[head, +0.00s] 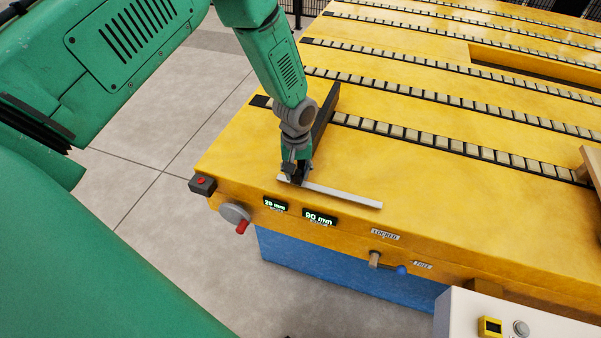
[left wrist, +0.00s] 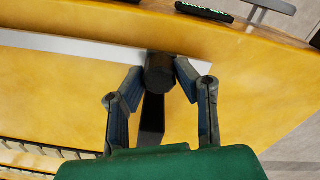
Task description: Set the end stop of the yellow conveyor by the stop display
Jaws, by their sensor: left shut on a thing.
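The yellow conveyor (head: 420,190) carries a dark end-stop bar (head: 326,112) near its left end. My left gripper (head: 296,174) is at the bar's near end. In the left wrist view, the left gripper's fingers (left wrist: 160,78) are closed on both sides of a black round knob (left wrist: 160,70), with the dark bar behind it. A pale strip (head: 340,194) lies beside the knob. On the front face, the left display (head: 275,204) seems to read 29 mm, with small digits hard to read. The right display (head: 319,217) reads 90 mm. My right gripper is out of view.
A lever with a blue tip (head: 401,270) points right, towards the FREE label (head: 422,265); the LOCKED label (head: 385,235) is above. A handwheel (head: 235,213) with a red grip and a red-button box (head: 203,185) sit at the left corner. A white box (head: 510,318) stands lower right.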

